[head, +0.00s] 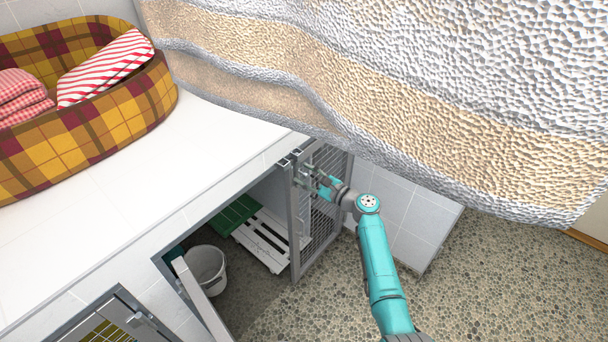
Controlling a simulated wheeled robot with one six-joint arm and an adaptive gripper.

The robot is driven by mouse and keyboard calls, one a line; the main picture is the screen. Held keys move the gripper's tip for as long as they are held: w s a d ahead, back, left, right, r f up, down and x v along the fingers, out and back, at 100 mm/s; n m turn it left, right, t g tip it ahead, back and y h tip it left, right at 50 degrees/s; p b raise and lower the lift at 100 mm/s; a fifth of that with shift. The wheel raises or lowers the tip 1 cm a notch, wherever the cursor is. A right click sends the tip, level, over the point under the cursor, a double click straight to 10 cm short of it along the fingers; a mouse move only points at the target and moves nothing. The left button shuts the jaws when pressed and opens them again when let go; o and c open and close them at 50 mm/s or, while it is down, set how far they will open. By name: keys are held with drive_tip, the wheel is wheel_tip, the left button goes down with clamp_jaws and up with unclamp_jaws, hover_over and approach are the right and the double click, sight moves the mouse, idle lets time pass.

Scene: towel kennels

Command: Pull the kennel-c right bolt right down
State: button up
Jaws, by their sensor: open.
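A kennel with a grey metal frame and a mesh door (322,215) is set under the white tiled counter. The door stands swung outward at the opening's right side. Small metal fittings (300,176) show near the door's upper edge; I cannot tell for sure which is the right bolt or how far down it sits. My gripper (313,178) is open beside these fittings, at the upper part of the door. Contact with them cannot be made out. My teal arm reaches up to it from below. No kennel label is readable.
A big striped towel (420,90) hangs across the upper right and hides what is behind. A plaid pet bed (90,125) with folded cloths sits on the counter (110,235). A bucket (205,265) and white slatted board (265,243) are in the opening. Pebbled floor (500,280) is clear at right.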

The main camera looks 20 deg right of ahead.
drive_tip(key=shift+w+a, duration=0.3)
drive_tip(key=shift+w, duration=0.05)
clamp_jaws()
drive_tip(key=shift+f, duration=1.75)
unclamp_jaws()
drive_tip(key=shift+f, duration=0.1)
